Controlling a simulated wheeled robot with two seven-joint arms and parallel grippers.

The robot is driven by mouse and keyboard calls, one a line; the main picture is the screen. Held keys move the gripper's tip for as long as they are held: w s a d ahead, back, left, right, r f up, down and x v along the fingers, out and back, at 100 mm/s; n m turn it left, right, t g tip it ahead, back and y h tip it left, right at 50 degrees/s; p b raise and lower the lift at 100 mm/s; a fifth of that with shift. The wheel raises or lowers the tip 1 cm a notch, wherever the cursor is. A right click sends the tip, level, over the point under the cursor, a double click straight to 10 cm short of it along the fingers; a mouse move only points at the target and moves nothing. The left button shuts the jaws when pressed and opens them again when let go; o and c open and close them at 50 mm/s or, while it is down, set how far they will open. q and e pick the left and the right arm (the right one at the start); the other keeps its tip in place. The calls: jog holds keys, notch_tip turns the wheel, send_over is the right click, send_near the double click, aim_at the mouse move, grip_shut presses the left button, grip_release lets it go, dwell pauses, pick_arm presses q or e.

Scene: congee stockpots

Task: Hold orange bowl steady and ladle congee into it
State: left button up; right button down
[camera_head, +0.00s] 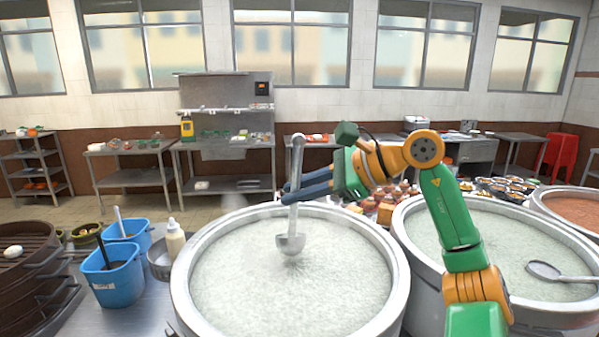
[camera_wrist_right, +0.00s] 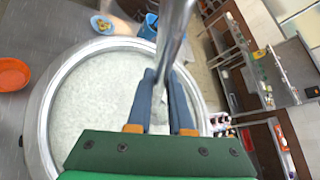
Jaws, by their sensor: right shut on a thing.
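My right gripper (camera_head: 296,194) is shut on the upright handle of a metal ladle (camera_head: 297,165), above the large pot of pale congee (camera_head: 335,285). The ladle's scoop hangs over the middle of the pot, at or just above the congee surface; I cannot tell whether it touches. In the right wrist view, the gripper (camera_wrist_right: 172,128) has its blue fingers on either side of the ladle handle (camera_wrist_right: 176,35). An orange bowl (camera_wrist_right: 13,74) stands on the grey surface at the left of that view, apart from the pot. My left gripper does not show.
A second congee pot (camera_head: 487,250) with a ladle resting at its rim (camera_head: 545,270) stands to the right. Blue containers (camera_head: 117,283), a squeeze bottle (camera_head: 175,240) and stacked dark steamers (camera_head: 30,270) stand to the left. Food and small bowls crowd the area behind the pots.

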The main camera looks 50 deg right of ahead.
jog(key=shift+w+d+r+p, duration=0.25)
jog(key=shift+w+r+p, duration=0.05)
pick_arm(q)
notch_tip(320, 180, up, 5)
jog(key=p, duration=0.3)
pick_arm(e)
jog(key=shift+w+d+m+g, duration=0.4)
jog(key=shift+w+d+g, duration=0.1)
jog(key=shift+w, duration=0.1)
notch_tip(320, 180, down, 3)
jog(key=b, duration=0.3)
jog(key=shift+s+a+y, duration=0.1)
jog(key=shift+y, duration=0.2)
pick_arm(q)
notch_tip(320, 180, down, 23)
jog(key=b, duration=1.9)
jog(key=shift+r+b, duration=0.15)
jog(key=shift+b, duration=0.15)
pick_arm(e)
jog(key=s+a+f+n+t+h, duration=0.1)
jog(key=s+a+f+n+t, duration=0.1)
jog(key=s+a+f, duration=0.4)
notch_tip(320, 180, down, 3)
jog(key=shift+s+a+f+n+t, duration=0.15)
jog(key=shift+s+n+t, duration=0.15)
jog(key=shift+s+t, duration=0.35)
